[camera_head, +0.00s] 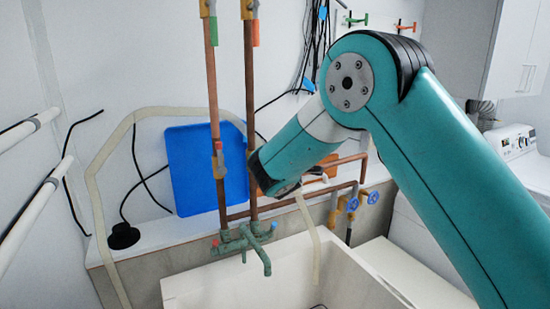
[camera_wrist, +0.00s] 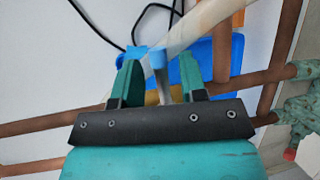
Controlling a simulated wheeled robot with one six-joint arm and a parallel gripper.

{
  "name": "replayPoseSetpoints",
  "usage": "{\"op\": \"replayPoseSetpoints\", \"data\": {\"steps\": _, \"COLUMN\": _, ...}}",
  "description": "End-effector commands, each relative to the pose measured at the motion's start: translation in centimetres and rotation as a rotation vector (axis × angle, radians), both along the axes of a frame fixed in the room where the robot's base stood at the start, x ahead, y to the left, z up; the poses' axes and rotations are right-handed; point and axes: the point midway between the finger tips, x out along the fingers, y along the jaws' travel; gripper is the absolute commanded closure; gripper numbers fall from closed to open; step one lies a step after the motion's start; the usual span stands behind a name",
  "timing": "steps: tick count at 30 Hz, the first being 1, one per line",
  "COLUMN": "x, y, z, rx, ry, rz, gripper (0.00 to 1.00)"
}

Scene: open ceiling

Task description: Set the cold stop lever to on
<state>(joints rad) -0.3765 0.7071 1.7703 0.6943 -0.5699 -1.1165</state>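In the wrist view, my gripper (camera_wrist: 159,72) is open, with its two teal fingers apart. A blue-tipped lever (camera_wrist: 158,60) with a pale stem stands between the fingers, closer to the left one. A yellowish valve body (camera_wrist: 153,98) shows partly below it. Another blue piece (camera_wrist: 134,52) is by the left fingertip. I cannot tell whether a finger touches the lever, or read its on or off position. In the head view, my arm's end hides the fingers and this lever.
Copper pipes (camera_head: 250,95) run up the wall before a blue panel (camera_head: 195,165). A green faucet (camera_head: 245,240) sits over a white basin (camera_head: 285,275). Blue wheel valves (camera_head: 373,197) are to the right. A pale hose (camera_wrist: 205,25) crosses close beyond the fingers.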

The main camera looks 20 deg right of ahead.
Motion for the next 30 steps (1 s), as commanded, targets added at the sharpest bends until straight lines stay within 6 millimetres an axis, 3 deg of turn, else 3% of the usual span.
{"op": "replayPoseSetpoints", "data": {"steps": 7, "x": 0.05, "y": 0.0, "z": -0.05, "rx": 0.0, "ry": 0.0, "rz": 0.0, "gripper": 0.61}}
{"op": "replayPoseSetpoints", "data": {"steps": 12, "x": 0.03, "y": 0.0, "z": -0.04, "rx": 0.0, "ry": 0.0, "rz": 0.0, "gripper": 1.0}}
{"op": "replayPoseSetpoints", "data": {"steps": 23, "x": 0.02, "y": 0.04, "z": -0.01, "rx": -0.019, "ry": -0.003, "rz": 0.0, "gripper": 1.0}}
{"op": "replayPoseSetpoints", "data": {"steps": 30, "x": 0.0, "y": 0.17, "z": 0.36, "rx": -0.124, "ry": -0.024, "rz": 0.001, "gripper": 1.0}}
